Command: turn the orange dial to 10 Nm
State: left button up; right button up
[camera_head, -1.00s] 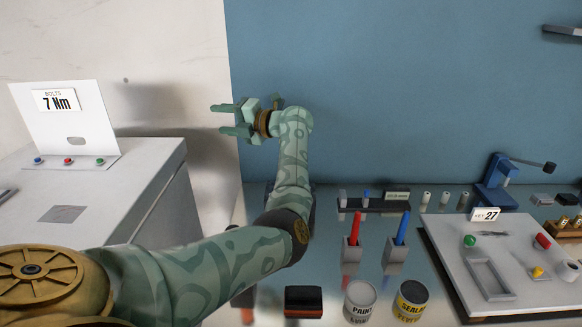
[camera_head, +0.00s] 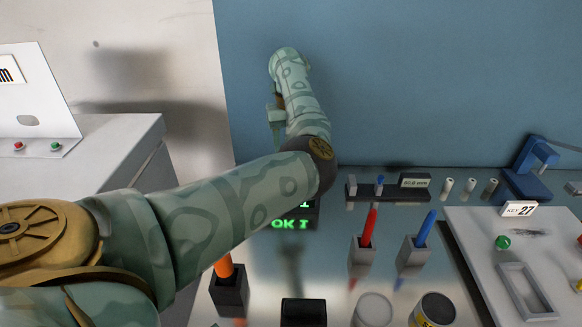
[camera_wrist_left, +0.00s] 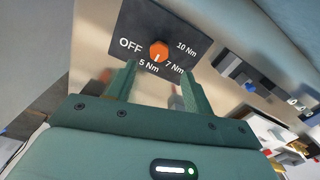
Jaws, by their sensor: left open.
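The orange dial (camera_wrist_left: 159,50) is on a dark panel (camera_wrist_left: 128,20) in the left wrist view, with labels OFF, 5 Nm, 7 Nm and 10 Nm around it. A pale mark on the dial faces down, toward the 5 Nm label. My left gripper (camera_wrist_left: 158,76) is open and empty, its two fingertips apart just below the dial as pictured; contact cannot be told. In the head view my left gripper (camera_head: 276,117) is partly hidden by its own arm, and the dial is not visible. My right gripper is not in view.
A display with green "OK" text (camera_head: 290,223) is partly behind my left arm. An orange marker in a black holder (camera_head: 229,293), a red pen (camera_head: 369,227) and a blue pen (camera_head: 426,229) stand nearby. A grey tray board (camera_head: 480,250) is at right.

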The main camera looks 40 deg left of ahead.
pick_arm(q)
notch_tip(320, 180, down, 6)
jog(key=shift+f+b, duration=0.25)
jog(key=shift+b, duration=0.45)
jog(key=shift+f, duration=0.35)
jog(key=c, duration=1)
